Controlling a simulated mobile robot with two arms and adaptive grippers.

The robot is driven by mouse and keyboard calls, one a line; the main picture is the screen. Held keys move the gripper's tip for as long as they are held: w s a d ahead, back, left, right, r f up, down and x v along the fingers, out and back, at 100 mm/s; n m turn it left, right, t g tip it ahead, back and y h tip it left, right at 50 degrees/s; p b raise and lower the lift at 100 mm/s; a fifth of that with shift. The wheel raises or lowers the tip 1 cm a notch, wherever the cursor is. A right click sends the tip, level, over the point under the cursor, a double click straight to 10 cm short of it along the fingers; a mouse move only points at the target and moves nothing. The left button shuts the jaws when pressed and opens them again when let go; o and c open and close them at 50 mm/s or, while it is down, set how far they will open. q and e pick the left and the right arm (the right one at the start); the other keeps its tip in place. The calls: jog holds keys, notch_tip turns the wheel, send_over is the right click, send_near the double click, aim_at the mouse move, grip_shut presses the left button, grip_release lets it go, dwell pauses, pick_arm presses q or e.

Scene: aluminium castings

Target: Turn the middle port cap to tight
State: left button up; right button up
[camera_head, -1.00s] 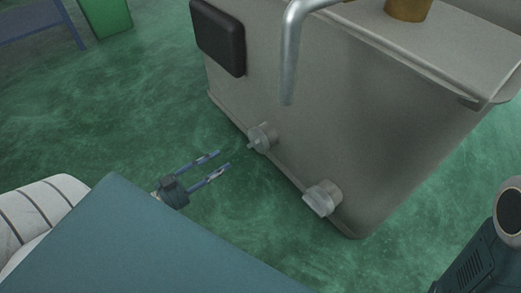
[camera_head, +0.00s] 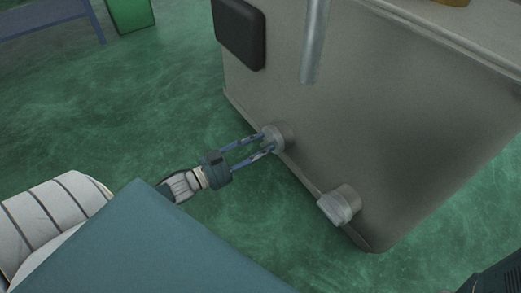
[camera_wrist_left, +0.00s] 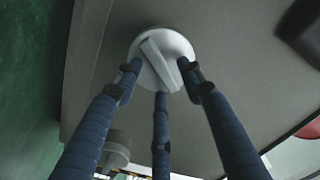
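A round grey port cap (camera_head: 273,138) with a raised bar across its face sits low on the casting's wall; it fills the top middle of the left wrist view (camera_wrist_left: 158,48). A second cap (camera_head: 340,205) is nearer the front corner, and a cap also shows at lower left in the wrist view (camera_wrist_left: 117,152). I cannot tell from the frames which cap is the middle one. My left gripper (camera_head: 266,143) has its fingers spread at the first cap, tips in front of its face on both sides of the bar. Contact is unclear.
The large grey casting (camera_head: 400,120) fills the right. A black pad (camera_head: 239,33) and a metal pipe (camera_head: 315,40) are on its near side. Green floor (camera_head: 140,120) lies clear to the left. A green box (camera_head: 130,14) stands far back.

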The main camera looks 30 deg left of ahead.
pick_arm(q)
jog(key=shift+c, duration=0.2)
grip_shut()
